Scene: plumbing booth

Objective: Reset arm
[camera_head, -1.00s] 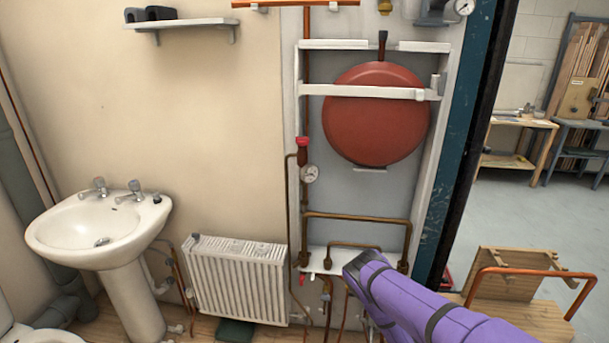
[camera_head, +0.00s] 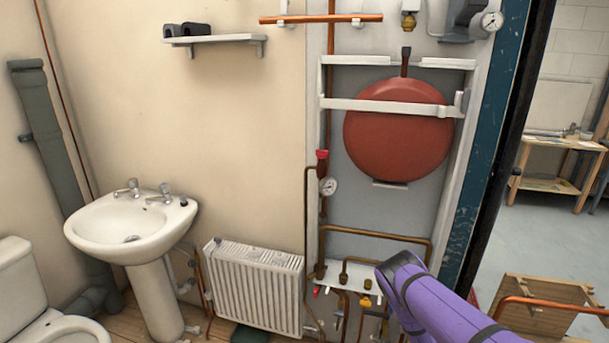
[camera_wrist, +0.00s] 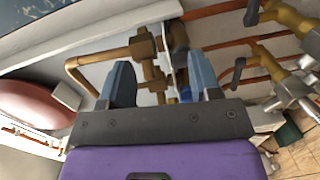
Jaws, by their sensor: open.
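My purple arm reaches in from the lower right in the head view, in front of the lower end of the pipework panel. My gripper shows in the wrist view (camera_wrist: 163,88) with its two blue-grey fingers spread apart. Nothing is held between them. Brass valves and fittings (camera_wrist: 148,62) lie beyond the fingers, and I cannot tell how close they are. The fingers cannot be made out in the head view.
A red round vessel (camera_head: 398,130) hangs on the panel above my arm, with a gauge (camera_head: 328,186) to its left. A white radiator (camera_head: 252,290) and a sink (camera_head: 130,225) stand left. A wooden stand with a copper pipe (camera_head: 555,302) is at lower right. Open floor (camera_head: 545,240) lies beyond the doorway.

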